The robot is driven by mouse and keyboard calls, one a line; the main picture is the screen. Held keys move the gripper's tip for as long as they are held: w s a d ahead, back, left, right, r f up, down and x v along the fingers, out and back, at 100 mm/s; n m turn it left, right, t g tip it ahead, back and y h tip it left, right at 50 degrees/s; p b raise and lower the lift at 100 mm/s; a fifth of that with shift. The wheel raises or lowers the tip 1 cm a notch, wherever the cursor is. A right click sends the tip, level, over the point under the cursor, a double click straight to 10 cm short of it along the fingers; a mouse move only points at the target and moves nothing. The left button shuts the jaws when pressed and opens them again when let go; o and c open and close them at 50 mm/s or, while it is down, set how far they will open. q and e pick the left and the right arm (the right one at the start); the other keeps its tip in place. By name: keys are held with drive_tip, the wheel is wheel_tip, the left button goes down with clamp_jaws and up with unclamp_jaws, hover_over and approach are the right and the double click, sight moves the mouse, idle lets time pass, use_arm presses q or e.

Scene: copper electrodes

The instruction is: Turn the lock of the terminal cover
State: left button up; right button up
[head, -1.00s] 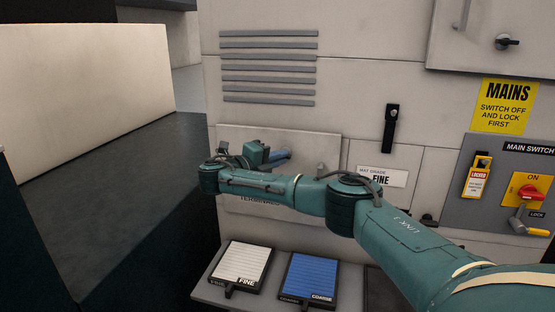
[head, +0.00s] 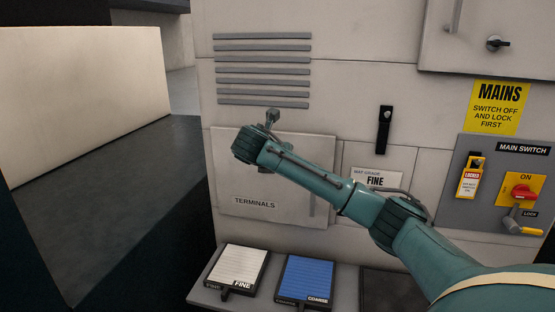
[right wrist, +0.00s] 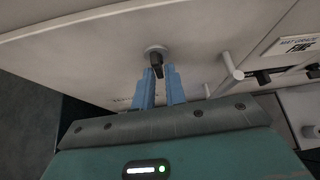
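The terminal cover (head: 230,180) is a pale panel labelled TERMINALS, closed flat on the cabinet front in the head view. Its lock (right wrist: 154,57) is a dark knob on a round pale base, seen in the right wrist view. My right gripper (right wrist: 161,71) has its two blue fingers apart, pointing at the lock, with the knob's dark lever at the gap between the tips. I cannot tell whether the fingers touch it. In the head view my right wrist hides the lock and the fingers. My left gripper is not in view.
A bar handle (right wrist: 231,68) stands out from the cover near the fingers. A shelf below holds a white FINE pad (head: 238,269) and a blue COARSE pad (head: 305,278). The main switch (head: 522,191) and a padlock tag (head: 470,178) are at the right.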

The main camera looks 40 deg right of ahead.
drive_tip(key=o, duration=0.4)
drive_tip(key=shift+w+a, duration=0.1)
drive_tip(key=shift+c, duration=0.2)
drive_tip(key=s+a, duration=0.4)
drive_tip(key=shift+a, duration=0.25)
